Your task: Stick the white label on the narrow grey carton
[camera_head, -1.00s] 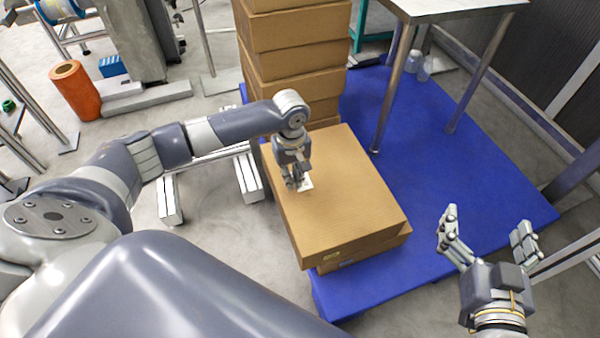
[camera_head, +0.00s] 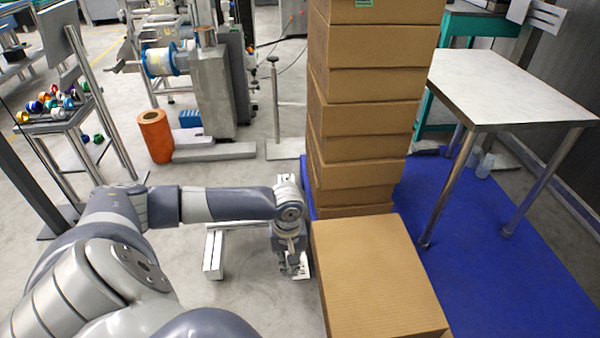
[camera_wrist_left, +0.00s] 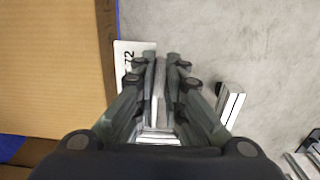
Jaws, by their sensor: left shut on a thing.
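My left gripper (camera_head: 290,266) hangs just left of the low brown carton in the head view. It is shut on the white label (camera_head: 304,266), which shows as a small pale patch beside the fingers. In the left wrist view the gripper (camera_wrist_left: 161,70) covers part of the label (camera_wrist_left: 125,56), and dark print reading "72" shows on it. The label lies close to the brown carton's edge in that view; I cannot tell if they touch. I cannot make out a narrow grey carton in either current view. My right gripper is out of view.
The low brown carton (camera_head: 375,280) stands in front of a tall stack of brown cartons (camera_head: 362,120) on a blue platform (camera_head: 500,290). A metal-legged table (camera_head: 510,85) is at the right. An orange roll (camera_head: 155,136) stands at the back left. Grey floor is open around the left gripper.

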